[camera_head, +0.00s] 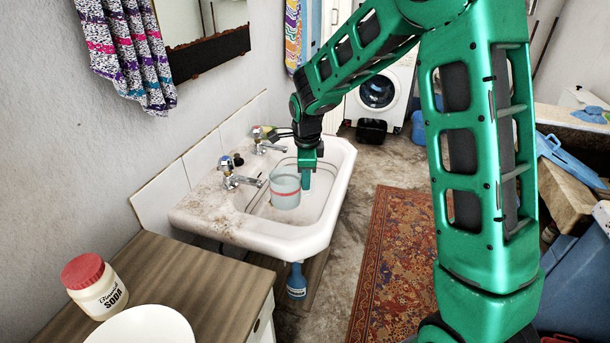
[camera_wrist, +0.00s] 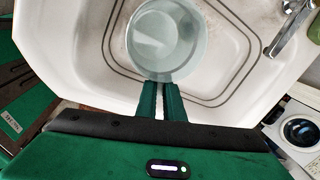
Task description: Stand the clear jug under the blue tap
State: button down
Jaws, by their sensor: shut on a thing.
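The clear jug (camera_head: 285,188), with a red band around it, is upright inside the white basin (camera_head: 330,200). From above, its round mouth and wall show in the wrist view (camera_wrist: 165,38). My gripper (camera_head: 306,180) points down at the jug's right side. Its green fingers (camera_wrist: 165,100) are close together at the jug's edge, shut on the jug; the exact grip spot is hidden. I cannot tell whether the jug's base touches the basin floor. The near tap (camera_head: 240,181) has a bluish top and its spout ends left of the jug. The far tap (camera_head: 268,147) has a yellowish-red top.
A wooden counter (camera_head: 190,285) in front holds a red-lidded soda jar (camera_head: 95,287) and a white bowl (camera_head: 142,328). A blue bottle (camera_head: 297,282) stands below the basin. A patterned rug (camera_head: 390,265) lies to the right. The basin's front part is clear.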

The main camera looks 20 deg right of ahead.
aim_at(304, 196)
jog(key=shift+w+a+f, duration=0.1)
jog(key=shift+a+f, duration=0.05)
jog(key=shift+f, duration=2.05)
jog(key=shift+a+f, duration=0.1)
jog(key=shift+f, duration=2.05)
jog(key=shift+w+a+f, duration=0.15)
jog(key=shift+w+a, duration=0.65)
jog(key=shift+a, duration=0.25)
jog(key=shift+w+a+f, duration=0.1)
jog(key=shift+w+a, duration=0.65)
jog(key=shift+a, duration=0.25)
jog(key=shift+f, duration=0.2)
jog(key=c, duration=1.2)
grip_release()
jog(key=shift+o, duration=0.2)
notch_tip(304, 196, up, 13)
jog(key=s+d, duration=0.1)
jog(key=shift+d, duration=0.3)
